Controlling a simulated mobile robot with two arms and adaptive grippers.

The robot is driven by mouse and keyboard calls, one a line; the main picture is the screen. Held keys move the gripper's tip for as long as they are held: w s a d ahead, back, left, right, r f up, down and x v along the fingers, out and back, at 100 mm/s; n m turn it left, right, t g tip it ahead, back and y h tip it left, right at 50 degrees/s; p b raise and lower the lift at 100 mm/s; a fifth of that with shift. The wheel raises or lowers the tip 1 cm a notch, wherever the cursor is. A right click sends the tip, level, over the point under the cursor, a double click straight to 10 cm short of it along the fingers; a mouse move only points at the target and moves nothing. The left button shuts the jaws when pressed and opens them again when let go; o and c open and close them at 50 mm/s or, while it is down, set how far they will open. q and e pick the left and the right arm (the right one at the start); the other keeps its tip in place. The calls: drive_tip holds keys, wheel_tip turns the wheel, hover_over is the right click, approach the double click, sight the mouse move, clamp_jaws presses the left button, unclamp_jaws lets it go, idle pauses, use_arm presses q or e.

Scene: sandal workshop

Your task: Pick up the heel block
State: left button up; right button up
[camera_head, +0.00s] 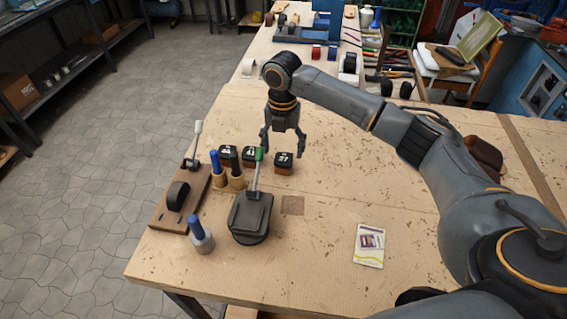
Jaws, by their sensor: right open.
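Three small brown blocks with black tops and white marks stand in a row on the wooden table (330,200): a left block (227,152), a middle block (249,154) and a right block (284,164). I cannot tell for sure which is the heel block; the right one stands apart from the others. My right gripper (283,147) points down with its fingers spread and nothing between them. It appears above or just behind the right block; the exact gap is unclear. My left gripper is out of view.
A black pad-like tool (250,215) with a green-tipped handle stands in front of the blocks. Blue-handled tools and a wooden board (170,208) with a lever are at the left. The table's centre is clear.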

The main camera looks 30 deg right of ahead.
sight(283, 158)
wheel_tip(283, 158, down, 4)
drive_tip(key=shift+d+r+p, duration=0.1)
drive_tip(key=shift+r+p, duration=0.1)
drive_tip(key=shift+p, duration=0.55)
drive_tip(key=shift+w+f, duration=0.1)
drive_tip(key=shift+f, duration=0.4)
drive_tip(key=c, duration=1.2)
drive_tip(key=shift+c, duration=0.2)
drive_tip(key=shift+r, duration=0.1)
